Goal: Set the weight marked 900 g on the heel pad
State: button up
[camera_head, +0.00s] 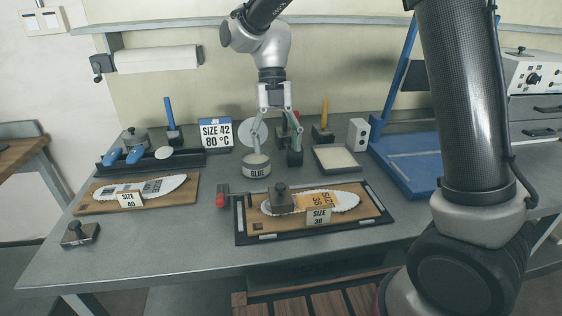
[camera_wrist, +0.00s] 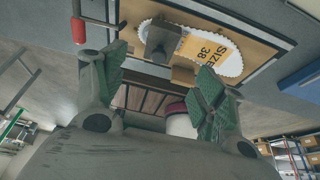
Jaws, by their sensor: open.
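A dark block-like weight with a knob (camera_head: 281,199) stands on the left end of the white insole on the SIZE 38 board; it also shows in the wrist view (camera_wrist: 162,42). Another dark weight (camera_head: 80,234) stands on the table at the front left. A third dark knobbed block (camera_head: 134,138) is at the back left. No 900 g marking is readable on any of them. I cannot tell which part is the heel pad. My gripper (camera_head: 277,140) is open and empty, pointing down above the back middle of the table. Its green-padded fingers (camera_wrist: 163,78) show apart in the wrist view.
A GLUE tin (camera_head: 256,167) stands under my gripper. The SIZE 40 board (camera_head: 90,208) lies left, the SIZE 38 board (camera_head: 372,209) front middle. A SIZE 42 80 °C sign (camera_head: 216,133), shallow tray (camera_head: 337,169) and blue press (camera_head: 408,180) stand behind. The front left table is mostly clear.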

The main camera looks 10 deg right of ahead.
jog(key=s+d+r+m+t+y, duration=0.1)
jog(key=s+d+r+m+t, duration=0.2)
jog(key=d+m, duration=0.5)
jog(key=s+d+r+m+t, duration=0.1)
jog(key=s+d+r+m, duration=0.1)
jog(key=d+r+m, duration=0.5)
jog(key=s+d+m+t, duration=0.2)
jog(key=s+d+m, duration=0.4)
jog(key=m, duration=0.4)
jog(key=s+d+f+m+t+h, duration=0.1)
jog(key=s+d+m+t, duration=0.2)
jog(key=s+d+m, duration=0.3)
jog(key=m, duration=0.5)
